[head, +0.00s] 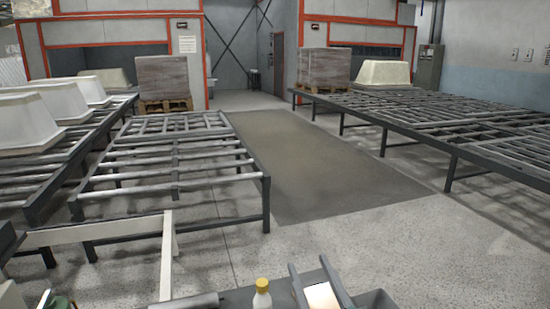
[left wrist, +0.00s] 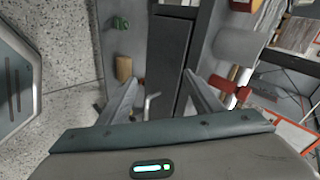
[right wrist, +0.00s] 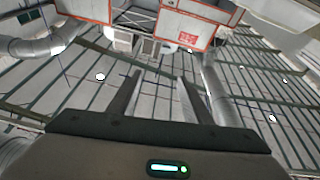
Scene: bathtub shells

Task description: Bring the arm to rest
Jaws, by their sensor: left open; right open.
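My right gripper (head: 307,261) stands at the bottom of the head view with its fingers pointing up. In the right wrist view its two fingers (right wrist: 160,76) are apart, with nothing between them. Behind them that view shows the ceiling beams, lamps and ducts. My left gripper does not show clearly in the head view. In the left wrist view its fingers (left wrist: 161,78) are apart and I see nothing held. Beyond them are a dark grey panel and several small objects, including a red one (left wrist: 222,84) beside the right finger.
In the head view a bottle with a yellow cap (head: 262,294) stands left of my right gripper. Roller racks (head: 170,186) stand at left and right (head: 455,152). White tub shells (head: 28,122) rest on the left racks. The floor between (head: 320,165) is clear.

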